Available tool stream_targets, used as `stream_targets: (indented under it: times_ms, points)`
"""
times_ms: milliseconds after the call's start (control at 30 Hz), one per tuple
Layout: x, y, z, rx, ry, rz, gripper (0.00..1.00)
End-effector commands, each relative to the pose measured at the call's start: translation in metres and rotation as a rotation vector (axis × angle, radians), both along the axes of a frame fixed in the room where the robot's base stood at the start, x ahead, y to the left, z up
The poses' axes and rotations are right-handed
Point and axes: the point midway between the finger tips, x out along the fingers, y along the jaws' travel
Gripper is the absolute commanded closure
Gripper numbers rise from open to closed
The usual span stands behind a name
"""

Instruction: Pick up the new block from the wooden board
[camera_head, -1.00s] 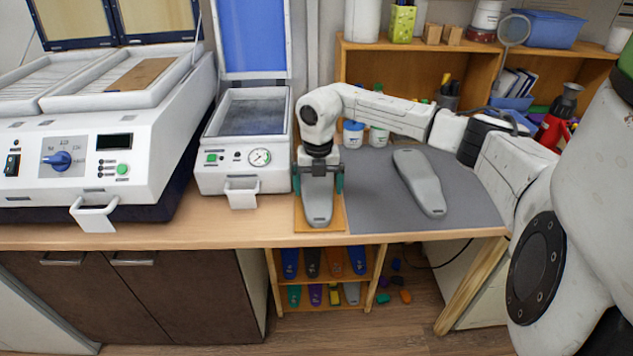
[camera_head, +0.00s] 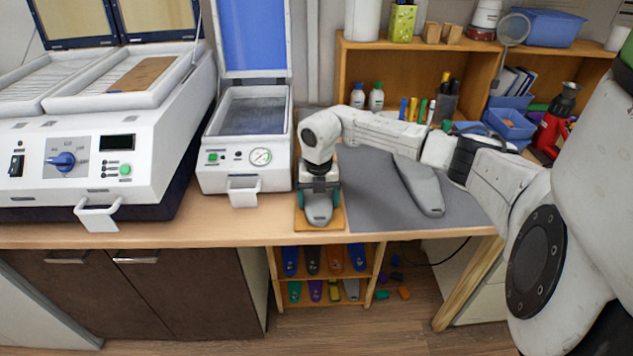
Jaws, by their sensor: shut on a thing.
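The wooden board (camera_head: 299,222) lies at the front edge of the table. A grey insole-shaped block (camera_head: 319,215) is on or just above it, its rounded front end showing below my gripper. My gripper (camera_head: 319,201) points down over this block, with its dark green fingers on either side of it, shut on it. The block's rear part is hidden under the gripper. I cannot tell whether the block touches the board. A second grey block (camera_head: 420,185) lies on the dark grey mat (camera_head: 375,205) to the right.
A small press (camera_head: 246,180) with a raised blue lid stands left of the gripper. A larger white machine (camera_head: 90,165) is farther left. A wooden shelf (camera_head: 420,62) with bottles and pens stands behind. My forearm passes over the mat.

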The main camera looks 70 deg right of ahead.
Motion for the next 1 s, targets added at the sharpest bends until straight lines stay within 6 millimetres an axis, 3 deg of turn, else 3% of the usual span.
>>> stream_targets:
  times_ms: [333,733,1000]
  points:
    - [0.0,0.0,0.001,0.0,-0.001,0.0,0.63]
    - [0.001,-0.001,0.008,-0.002,-0.003,0.0,0.63]
    - [-0.006,0.004,0.041,-0.005,-0.004,0.001,0.63]
